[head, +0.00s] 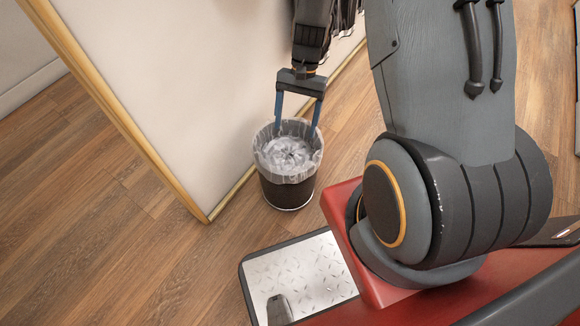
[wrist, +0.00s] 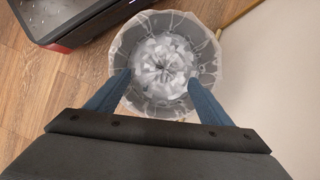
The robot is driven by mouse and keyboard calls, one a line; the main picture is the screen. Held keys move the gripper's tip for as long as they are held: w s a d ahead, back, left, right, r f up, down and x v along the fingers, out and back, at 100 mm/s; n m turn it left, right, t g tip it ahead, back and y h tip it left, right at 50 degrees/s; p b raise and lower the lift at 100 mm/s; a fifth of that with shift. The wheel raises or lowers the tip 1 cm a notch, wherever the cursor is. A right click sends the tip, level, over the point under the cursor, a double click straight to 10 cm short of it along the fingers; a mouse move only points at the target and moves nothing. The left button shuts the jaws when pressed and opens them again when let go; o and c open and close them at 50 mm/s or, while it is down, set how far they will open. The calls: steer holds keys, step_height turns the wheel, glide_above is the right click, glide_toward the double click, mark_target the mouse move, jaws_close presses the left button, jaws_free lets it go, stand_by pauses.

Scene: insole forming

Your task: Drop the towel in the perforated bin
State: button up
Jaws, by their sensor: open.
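The bin (head: 287,193) stands on the floor beside the pale wall panel. It is dark, with a translucent liner folded over its rim, and it also shows in the wrist view (wrist: 137,40). Inside is a crumpled whitish mass (wrist: 163,60); I cannot tell whether it is liner or a towel. My gripper (head: 296,134) is open above the bin, its two blue fingers pointing down and spread apart over the opening. Nothing shows between the fingers in the wrist view (wrist: 160,77). No separate towel can be made out in either view.
The pale panel (head: 190,90) with wooden trim rises close behind the bin. My red base with its metal plate is near the bin's front right. The wooden floor (head: 100,240) to the left is clear.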

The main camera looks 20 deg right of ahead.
steer(key=shift+p+v, duration=0.45)
steer(key=shift+v, duration=1.65)
